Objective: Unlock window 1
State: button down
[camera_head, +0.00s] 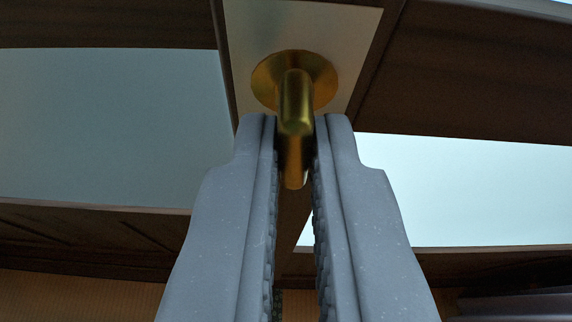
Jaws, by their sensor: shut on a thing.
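The window lock is a brass knob (295,100) with a round brass base disc, fixed on a pale metal plate (345,30) at the top middle of the view. Its stem sticks out toward me and its lower end hangs between my fingers. My gripper (295,150) comes up from below, with its two grey fingers on either side of the brass stem, shut on it. The window (110,125) has dark wood framing and pale glass on both sides of the plate. The stem's contact with the finger pads is partly hidden.
A second pane (440,190) is brighter, at the right. Dark wood frame bars run across above and below the panes. A tan floor (80,300) shows at the lower left, and a dark ledge (520,303) at the lower right.

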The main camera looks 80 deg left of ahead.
jog(key=shift+w+d+m, duration=0.15)
jog(key=shift+m, duration=0.25)
jog(key=c, duration=1.5)
grip_release()
jog(key=shift+c, duration=0.2)
jog(key=w+b+v, duration=0.1)
jog(key=v, duration=1.2)
jog(key=shift+s+d, duration=0.35)
jog(key=shift+d, duration=0.05)
